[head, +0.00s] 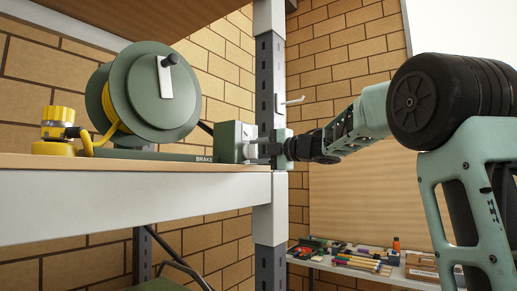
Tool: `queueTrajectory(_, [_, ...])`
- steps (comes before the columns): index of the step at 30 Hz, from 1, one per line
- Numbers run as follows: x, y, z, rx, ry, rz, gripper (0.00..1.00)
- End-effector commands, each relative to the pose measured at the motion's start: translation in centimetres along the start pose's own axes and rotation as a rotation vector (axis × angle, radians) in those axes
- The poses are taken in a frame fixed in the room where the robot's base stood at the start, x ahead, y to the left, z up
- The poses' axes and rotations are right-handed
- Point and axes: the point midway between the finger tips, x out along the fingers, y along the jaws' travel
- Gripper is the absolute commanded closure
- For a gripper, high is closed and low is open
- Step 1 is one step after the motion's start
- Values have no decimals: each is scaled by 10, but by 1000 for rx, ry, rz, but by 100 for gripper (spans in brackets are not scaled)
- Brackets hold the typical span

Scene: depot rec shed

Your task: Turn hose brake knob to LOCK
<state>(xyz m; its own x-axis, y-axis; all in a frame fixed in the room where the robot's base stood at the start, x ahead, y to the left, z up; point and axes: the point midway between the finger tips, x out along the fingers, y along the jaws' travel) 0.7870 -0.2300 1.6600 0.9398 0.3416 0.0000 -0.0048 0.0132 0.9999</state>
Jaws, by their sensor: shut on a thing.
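A green hose reel (153,92) stands on the wooden shelf at the left, with yellow hose on its drum and a crank on its face. Its base carries the label BRAKE. A grey-green brake box (227,141) sits at the right end of the base. My gripper (254,147) reaches in from the right, level, with its fingers at the box's right side. It is shut on the brake knob, which is mostly hidden by the fingers. The knob's pointer and any LOCK mark cannot be made out.
A yellow hose fitting (56,130) stands left of the reel. A dark shelf post (270,85) rises close behind my gripper. The shelf's pale front beam (130,205) runs below.

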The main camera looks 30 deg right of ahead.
Motion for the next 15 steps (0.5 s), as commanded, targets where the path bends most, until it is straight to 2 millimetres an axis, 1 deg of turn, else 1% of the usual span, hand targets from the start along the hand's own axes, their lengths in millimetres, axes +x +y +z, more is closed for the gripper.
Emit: queueTrajectory(15, [0, -1, 1, 32, -2, -1, 81])
